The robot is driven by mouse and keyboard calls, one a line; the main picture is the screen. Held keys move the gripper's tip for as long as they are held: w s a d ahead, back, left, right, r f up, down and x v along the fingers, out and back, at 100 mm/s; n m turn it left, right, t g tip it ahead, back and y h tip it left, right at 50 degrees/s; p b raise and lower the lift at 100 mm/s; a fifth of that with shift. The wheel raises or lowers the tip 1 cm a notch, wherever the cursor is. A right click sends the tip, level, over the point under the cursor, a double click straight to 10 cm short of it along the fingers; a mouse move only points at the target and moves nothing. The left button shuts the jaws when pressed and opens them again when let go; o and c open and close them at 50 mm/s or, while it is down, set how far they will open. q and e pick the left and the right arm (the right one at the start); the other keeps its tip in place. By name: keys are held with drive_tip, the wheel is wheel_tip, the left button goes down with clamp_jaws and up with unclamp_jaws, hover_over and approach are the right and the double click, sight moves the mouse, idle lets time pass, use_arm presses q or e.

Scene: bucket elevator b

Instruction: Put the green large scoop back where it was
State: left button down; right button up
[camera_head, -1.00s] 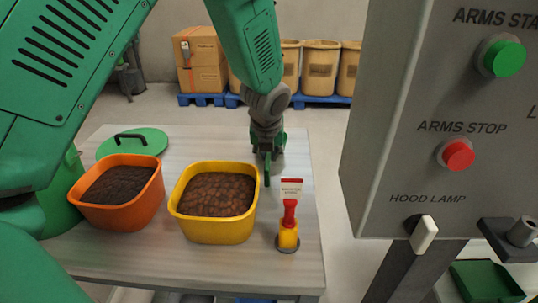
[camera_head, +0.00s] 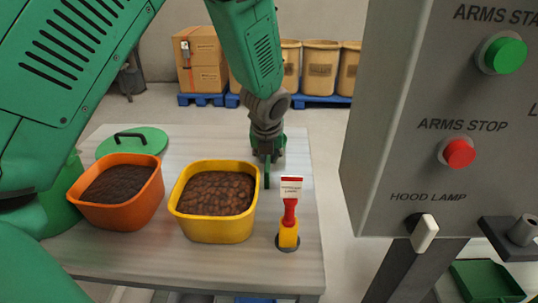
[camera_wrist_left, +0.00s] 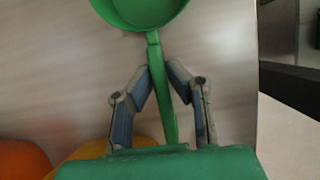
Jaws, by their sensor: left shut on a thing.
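The green large scoop shows in the left wrist view, with its round bowl (camera_wrist_left: 140,10) cut off by the top edge and its slim handle (camera_wrist_left: 160,95) running down between my fingers. My left gripper (camera_wrist_left: 160,73) is shut on the handle. In the head view my left gripper (camera_head: 267,153) is over the back right part of the table, behind and right of the yellow bin. A thin green piece of the scoop (camera_head: 267,178) shows below it there; the bowl is mostly hidden. I cannot tell whether the scoop touches the table. My right gripper is not in view.
On the table (camera_head: 290,265) stand a yellow bin (camera_head: 215,230) and an orange bin (camera_head: 120,215), both filled with brown material. A green lid (camera_head: 150,145) lies behind them. A labelled red-and-yellow device (camera_head: 289,225) stands right. A grey control panel (camera_head: 430,100) fills the right side.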

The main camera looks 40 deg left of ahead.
use_arm(q)
drive_tip(key=c, duration=1.5)
unclamp_jaws()
drive_tip(key=shift+o, duration=0.2)
drive_tip(key=v, duration=1.1)
drive_tip(key=shift+r, duration=0.4)
drive_tip(key=shift+s, duration=0.2)
